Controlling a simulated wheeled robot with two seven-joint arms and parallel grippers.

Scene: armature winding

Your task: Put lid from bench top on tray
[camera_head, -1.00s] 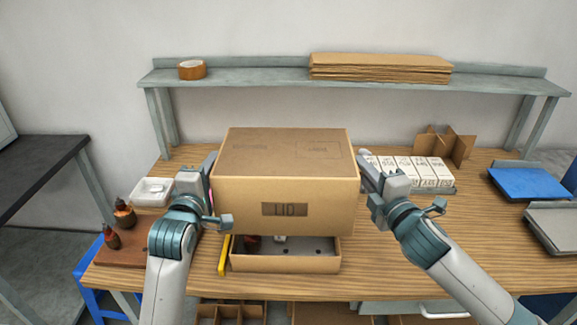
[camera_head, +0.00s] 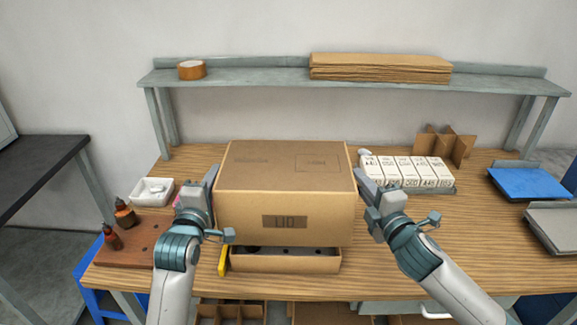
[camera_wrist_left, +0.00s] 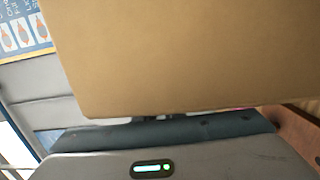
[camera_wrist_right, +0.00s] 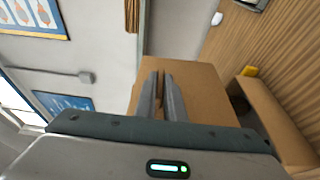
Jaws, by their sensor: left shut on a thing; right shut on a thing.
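The lid (camera_head: 285,195) is a brown cardboard box shape marked "LID". Both my grippers hold it level over the tray (camera_head: 285,264), a shallow open cardboard box on the bench. The lid hides most of the tray; its front wall and a strip of its inside show. I cannot tell whether lid and tray touch. My left gripper (camera_head: 208,186) is shut on the lid's left side; the lid (camera_wrist_left: 190,60) fills the left wrist view. My right gripper (camera_head: 364,183) is shut on the lid's right side. The right wrist view shows the lid (camera_wrist_right: 205,85) beside the tray (camera_wrist_right: 275,115).
A yellow object (camera_head: 223,261) lies at the tray's left. White boxes (camera_head: 408,170) and cardboard dividers (camera_head: 447,146) stand behind on the right. A white dish (camera_head: 152,191) and bottles (camera_head: 124,214) on a brown board are left. A shelf (camera_head: 260,78) runs behind.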

